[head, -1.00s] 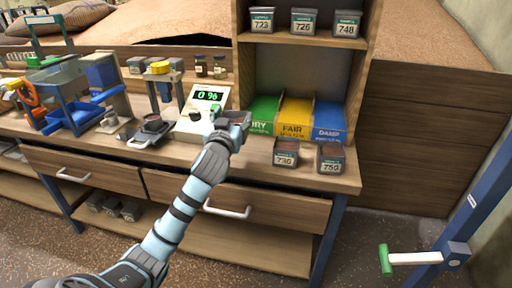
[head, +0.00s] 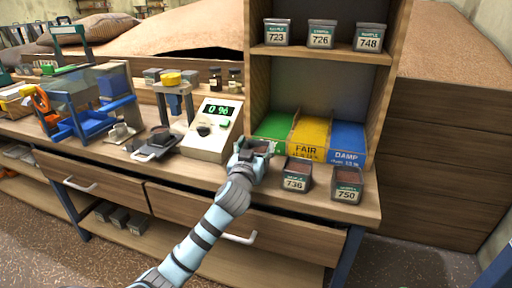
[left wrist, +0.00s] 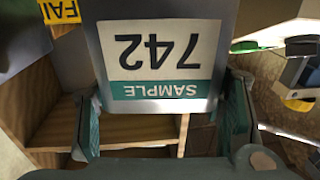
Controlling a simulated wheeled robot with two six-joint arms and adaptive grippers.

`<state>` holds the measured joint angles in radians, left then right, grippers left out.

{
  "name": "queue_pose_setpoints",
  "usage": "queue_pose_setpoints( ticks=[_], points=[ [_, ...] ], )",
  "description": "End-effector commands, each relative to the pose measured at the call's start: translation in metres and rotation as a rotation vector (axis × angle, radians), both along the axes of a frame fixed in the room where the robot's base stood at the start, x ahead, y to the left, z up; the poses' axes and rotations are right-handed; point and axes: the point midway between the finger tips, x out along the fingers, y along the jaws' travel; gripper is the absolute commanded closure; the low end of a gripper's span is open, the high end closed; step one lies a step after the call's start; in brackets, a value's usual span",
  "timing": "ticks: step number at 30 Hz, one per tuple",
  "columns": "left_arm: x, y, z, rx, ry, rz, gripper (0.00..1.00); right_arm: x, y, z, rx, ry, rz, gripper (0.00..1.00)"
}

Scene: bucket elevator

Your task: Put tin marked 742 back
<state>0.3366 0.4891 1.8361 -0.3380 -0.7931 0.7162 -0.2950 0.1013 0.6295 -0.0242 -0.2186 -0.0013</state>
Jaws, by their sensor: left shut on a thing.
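The tin marked 742 (left wrist: 160,55) fills the left wrist view, its white and green sample label upside down there. My left gripper (left wrist: 165,115) is shut on it, with a finger at each side. In the head view the held tin (head: 258,147) shows brown contents and is in front of the green bin (head: 273,126), left of the tin marked 736 (head: 297,174). I cannot tell whether it touches the bench. The shelf (head: 320,54) above holds tins marked 723 (head: 277,33), 726 (head: 321,34) and 748 (head: 369,38). My right gripper is not in view.
The tin marked 750 (head: 347,184) stands near the bench's right end. Yellow FAIR (head: 309,140) and blue DAMP (head: 347,145) bins sit behind. A meter (head: 212,130) reading 0 % stands to the left, beside a dark pan on a small scale (head: 158,142).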

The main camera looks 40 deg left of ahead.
Motion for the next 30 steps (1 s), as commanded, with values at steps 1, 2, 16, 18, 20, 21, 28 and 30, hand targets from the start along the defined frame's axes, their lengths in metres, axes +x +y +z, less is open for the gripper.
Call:
queue_pose_setpoints(
  ticks=[1,2,16,18,20,21,28,30],
  points=[
    [0.000,0.000,-0.015,-0.001,0.002,0.001,0.79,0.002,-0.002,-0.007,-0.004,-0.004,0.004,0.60],
    [0.000,0.000,-0.019,0.000,0.000,0.000,0.79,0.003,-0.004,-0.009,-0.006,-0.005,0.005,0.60],
    [0.000,0.000,-0.029,0.000,0.000,-0.001,0.31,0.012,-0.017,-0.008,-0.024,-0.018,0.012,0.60],
    [0.000,0.000,-0.029,0.000,0.000,-0.001,0.20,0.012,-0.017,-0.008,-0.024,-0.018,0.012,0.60],
    [0.000,0.000,-0.029,0.000,0.000,-0.001,0.18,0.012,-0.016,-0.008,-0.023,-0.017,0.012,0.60],
    [0.000,0.000,-0.029,0.000,0.000,-0.001,0.18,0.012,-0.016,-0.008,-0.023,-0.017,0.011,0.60],
    [0.000,0.000,-0.029,0.000,-0.001,-0.001,0.18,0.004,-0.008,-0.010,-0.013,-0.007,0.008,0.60],
    [0.000,0.000,-0.032,0.001,0.000,-0.001,0.18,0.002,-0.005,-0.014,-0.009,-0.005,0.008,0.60]
  ],
)
